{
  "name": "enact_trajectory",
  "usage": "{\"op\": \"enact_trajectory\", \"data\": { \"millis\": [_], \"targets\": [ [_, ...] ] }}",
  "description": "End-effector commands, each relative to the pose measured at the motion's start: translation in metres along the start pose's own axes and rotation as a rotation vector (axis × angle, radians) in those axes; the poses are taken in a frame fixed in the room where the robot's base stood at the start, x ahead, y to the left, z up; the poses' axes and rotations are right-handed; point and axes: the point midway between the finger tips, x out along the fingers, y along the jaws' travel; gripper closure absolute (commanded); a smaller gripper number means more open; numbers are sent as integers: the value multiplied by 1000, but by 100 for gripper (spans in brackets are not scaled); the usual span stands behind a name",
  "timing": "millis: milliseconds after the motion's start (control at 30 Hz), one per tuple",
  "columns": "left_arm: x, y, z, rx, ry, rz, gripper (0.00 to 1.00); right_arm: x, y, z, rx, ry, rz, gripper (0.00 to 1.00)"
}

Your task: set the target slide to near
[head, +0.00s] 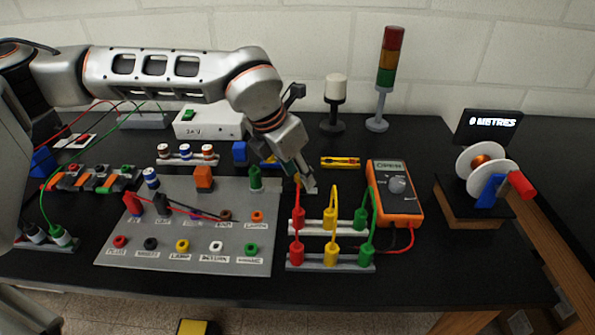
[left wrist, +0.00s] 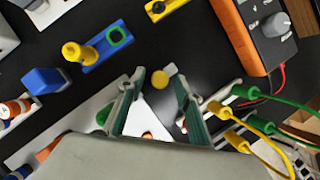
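The knob stands apart from the green square. In the head view the blue strip (head: 269,161) is partly hidden behind my left gripper. My left gripper (head: 305,186) points down by the panel's back right corner. In the left wrist view its two fingers (left wrist: 160,105) are apart, with a white surface and a yellow disc visible between and beyond them. My right gripper is out of view.
The grey panel (head: 190,255) with sockets lies left of the gripper. Coloured plugs and cables (head: 332,225) stand just right of it. An orange meter (head: 398,205), a yellow block (head: 340,162) and a blue block (head: 240,152) are nearby. The black table behind is partly clear.

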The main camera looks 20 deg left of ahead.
Motion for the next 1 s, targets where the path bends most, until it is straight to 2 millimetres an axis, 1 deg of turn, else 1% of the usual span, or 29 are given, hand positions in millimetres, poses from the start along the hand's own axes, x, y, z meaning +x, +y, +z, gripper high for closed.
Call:
{"op": "enact_trajectory", "data": {
  "millis": [33,67,100,133,300,500,600,900,933,1000],
  "targets": [
    [0,0,0,0,0,0,80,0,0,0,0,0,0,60],
    [0,0,0,0,0,0,88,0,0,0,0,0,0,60],
    [0,0,0,0,0,0,98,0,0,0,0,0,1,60],
    [0,0,0,0,0,0,100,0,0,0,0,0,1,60],
    [-1,2,-2,-1,0,0,100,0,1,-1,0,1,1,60],
    [-9,20,-18,-4,0,0,100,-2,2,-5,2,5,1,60],
    [-11,26,-23,-2,0,0,100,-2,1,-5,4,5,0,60],
    [-11,27,-25,0,0,0,100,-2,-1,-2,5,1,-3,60],
    [-11,27,-25,0,0,0,79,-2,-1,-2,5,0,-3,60],
    [-11,27,-25,0,0,0,65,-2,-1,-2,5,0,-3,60]
  ]
}}
